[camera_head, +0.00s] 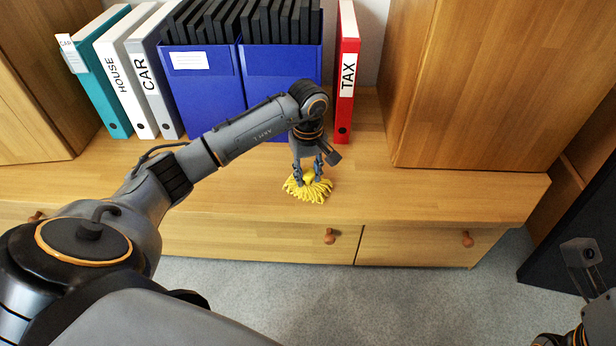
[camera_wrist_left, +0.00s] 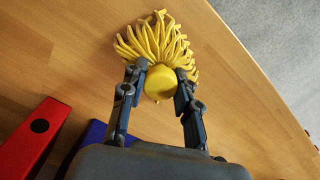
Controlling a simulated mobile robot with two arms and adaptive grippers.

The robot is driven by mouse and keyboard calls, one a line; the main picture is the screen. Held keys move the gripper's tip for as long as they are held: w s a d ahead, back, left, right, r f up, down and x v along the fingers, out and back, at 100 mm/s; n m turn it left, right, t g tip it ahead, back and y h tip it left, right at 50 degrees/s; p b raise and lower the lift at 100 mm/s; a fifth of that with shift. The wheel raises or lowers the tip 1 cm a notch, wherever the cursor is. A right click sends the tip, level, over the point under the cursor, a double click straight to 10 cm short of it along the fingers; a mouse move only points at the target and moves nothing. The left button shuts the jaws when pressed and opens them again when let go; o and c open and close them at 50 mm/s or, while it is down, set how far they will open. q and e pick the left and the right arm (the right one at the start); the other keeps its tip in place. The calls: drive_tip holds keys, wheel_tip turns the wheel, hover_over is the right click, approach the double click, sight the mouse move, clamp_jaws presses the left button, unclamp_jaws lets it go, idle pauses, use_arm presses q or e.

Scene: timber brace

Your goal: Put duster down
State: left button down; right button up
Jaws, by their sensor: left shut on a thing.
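The yellow duster (camera_head: 309,190) with a shaggy mop-like head is at the wooden shelf top (camera_head: 430,200), near its front edge. Its strands spread out at the shelf surface. My left gripper (camera_head: 308,174) points down over it and is shut on its round yellow handle. In the left wrist view the two fingers (camera_wrist_left: 160,88) sit on either side of the handle, and the duster's strands (camera_wrist_left: 158,38) fan out beyond them. I cannot tell whether the shelf bears its weight. My right gripper (camera_head: 578,268) shows partly at the lower right edge, away from the shelf.
Blue file boxes (camera_head: 205,85) stand behind my left gripper, with a red TAX binder (camera_head: 345,75) to their right. Teal, white and grey binders (camera_head: 125,80) stand at the left. A wooden cabinet (camera_head: 490,80) stands at the right. The shelf top between it and the duster is clear.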

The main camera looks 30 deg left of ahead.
use_arm(q)
drive_tip(key=shift+r, duration=0.1)
drive_tip(key=c, duration=1)
unclamp_jaws()
drive_tip(key=shift+f, duration=0.2)
